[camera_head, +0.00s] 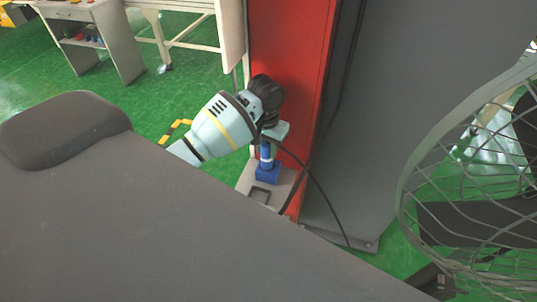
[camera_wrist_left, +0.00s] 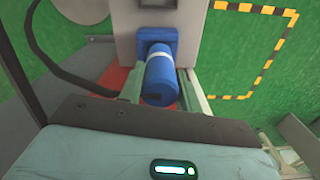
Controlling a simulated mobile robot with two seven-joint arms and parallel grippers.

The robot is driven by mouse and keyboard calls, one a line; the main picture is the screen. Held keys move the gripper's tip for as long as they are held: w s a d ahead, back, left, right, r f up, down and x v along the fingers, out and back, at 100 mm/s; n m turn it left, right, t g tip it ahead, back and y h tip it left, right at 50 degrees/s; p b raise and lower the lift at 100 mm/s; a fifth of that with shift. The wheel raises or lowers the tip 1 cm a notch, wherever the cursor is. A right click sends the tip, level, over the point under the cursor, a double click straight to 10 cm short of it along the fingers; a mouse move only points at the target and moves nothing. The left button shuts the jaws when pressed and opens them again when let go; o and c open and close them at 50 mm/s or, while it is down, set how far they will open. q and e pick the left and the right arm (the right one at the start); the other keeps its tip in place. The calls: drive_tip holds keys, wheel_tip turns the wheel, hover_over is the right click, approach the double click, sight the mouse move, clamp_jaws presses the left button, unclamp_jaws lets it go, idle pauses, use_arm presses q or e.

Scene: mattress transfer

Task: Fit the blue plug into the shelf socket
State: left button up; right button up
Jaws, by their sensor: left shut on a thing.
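My left gripper (camera_head: 272,134) is shut on the blue plug (camera_head: 266,150), which stands roughly upright below it. In the left wrist view the blue plug (camera_wrist_left: 160,78) is a cylinder with a white band, between the two greenish-grey fingers. Its far end lines up with a square blue socket (camera_head: 268,172) on a light grey shelf (camera_head: 248,182). The blue socket (camera_wrist_left: 150,35) also shows in the wrist view. The plug and socket look touching or very close; I cannot tell how deep the plug sits. My right gripper is not in view.
A red panel (camera_head: 288,60) rises right behind the shelf, with a grey cabinet side (camera_head: 375,110) beside it. A black cable (camera_head: 318,185) loops past the plug. A wire fan cage (camera_head: 470,190) stands at right. Green floor (camera_head: 190,60) is open at left.

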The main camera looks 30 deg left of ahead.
sight(268, 156)
use_arm(q)
drive_tip(key=shift+w+d, duration=0.2)
drive_tip(key=shift+d, duration=0.05)
drive_tip(key=shift+f, duration=1.7)
drive_tip(key=shift+f, duration=0.1)
drive_tip(key=o, duration=1.1)
drive_tip(key=shift+f, duration=0.1)
drive_tip(key=shift+o, duration=0.2)
drive_tip(key=shift+r, duration=3.95)
drive_tip(key=shift+s, duration=0.1)
